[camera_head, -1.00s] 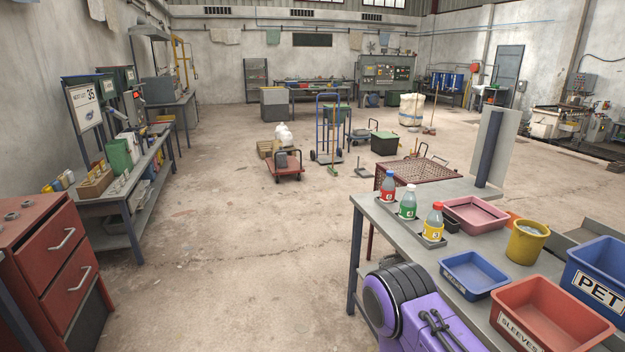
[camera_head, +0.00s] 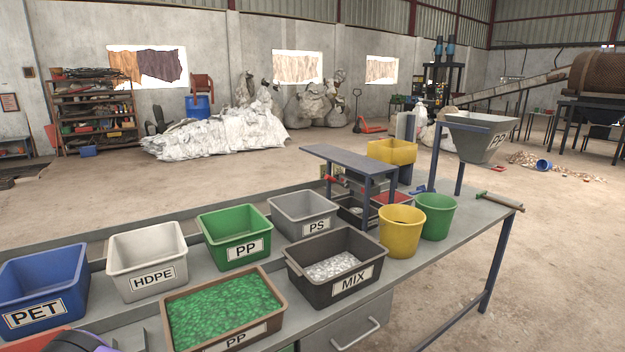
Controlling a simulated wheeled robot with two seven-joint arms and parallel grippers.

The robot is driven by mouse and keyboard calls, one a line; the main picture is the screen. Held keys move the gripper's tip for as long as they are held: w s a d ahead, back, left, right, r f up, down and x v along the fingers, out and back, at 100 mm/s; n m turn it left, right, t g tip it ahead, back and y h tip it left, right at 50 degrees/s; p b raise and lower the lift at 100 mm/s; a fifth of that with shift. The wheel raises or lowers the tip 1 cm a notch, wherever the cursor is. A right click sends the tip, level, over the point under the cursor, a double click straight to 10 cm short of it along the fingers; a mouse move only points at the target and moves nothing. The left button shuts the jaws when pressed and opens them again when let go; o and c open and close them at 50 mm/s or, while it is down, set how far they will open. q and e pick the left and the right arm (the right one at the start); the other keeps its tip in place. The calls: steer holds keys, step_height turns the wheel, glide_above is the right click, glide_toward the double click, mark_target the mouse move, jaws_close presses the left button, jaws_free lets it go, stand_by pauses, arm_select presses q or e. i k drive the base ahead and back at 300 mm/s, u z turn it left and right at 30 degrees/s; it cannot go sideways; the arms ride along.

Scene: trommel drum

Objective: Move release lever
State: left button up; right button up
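The trommel drum (camera_head: 598,76), a rusty brown mesh cylinder, stands on a dark frame at the far right, cut by the picture edge. I cannot make out a release lever on it at this distance. A small red handle (camera_head: 332,180) shows by the grey raised stand on the bench, and a bar with a green grip (camera_head: 499,201) lies at the bench's right end. I cannot tell whether either is the release lever. Neither gripper is in view. Only a purple and dark piece of my own body shows at the bottom left.
The long grey bench (camera_head: 408,268) crosses in front of me, holding a blue PET bin (camera_head: 42,290), other labelled bins, a yellow bucket (camera_head: 401,232) and a green bucket (camera_head: 435,217). A grey hopper (camera_head: 482,137) stands behind it. Open floor lies beyond and to the right.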

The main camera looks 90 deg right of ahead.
mark_target(345, 184)
steer(key=z, duration=2.6)
